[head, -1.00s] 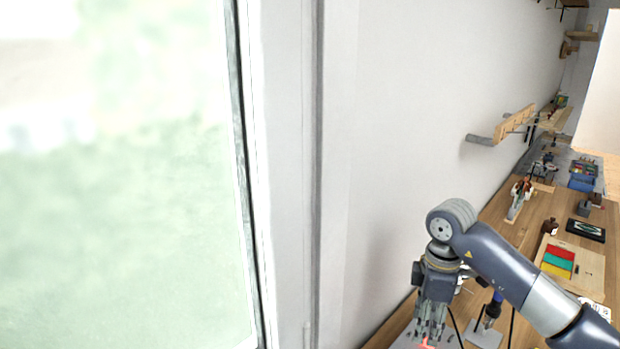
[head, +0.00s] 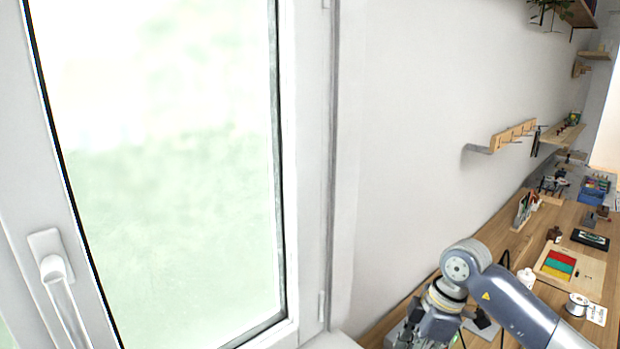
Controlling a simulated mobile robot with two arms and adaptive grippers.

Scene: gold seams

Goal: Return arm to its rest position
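One arm of mine comes in from the lower right, over the wooden workbench (head: 515,238). Its elbow is bent and its wrist points down. My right gripper (head: 408,340) is at the bottom edge of the head view, low over the near end of the bench. Its fingertips are cut off or hidden, so I cannot tell whether it is open or holds anything. My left gripper is not in view.
A window with a white handle (head: 56,270) fills the left. On the bench are a board with red, green and yellow pieces (head: 557,265), a spool (head: 577,305) and a dark framed piece (head: 590,239). A peg rail (head: 513,135) is on the wall.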

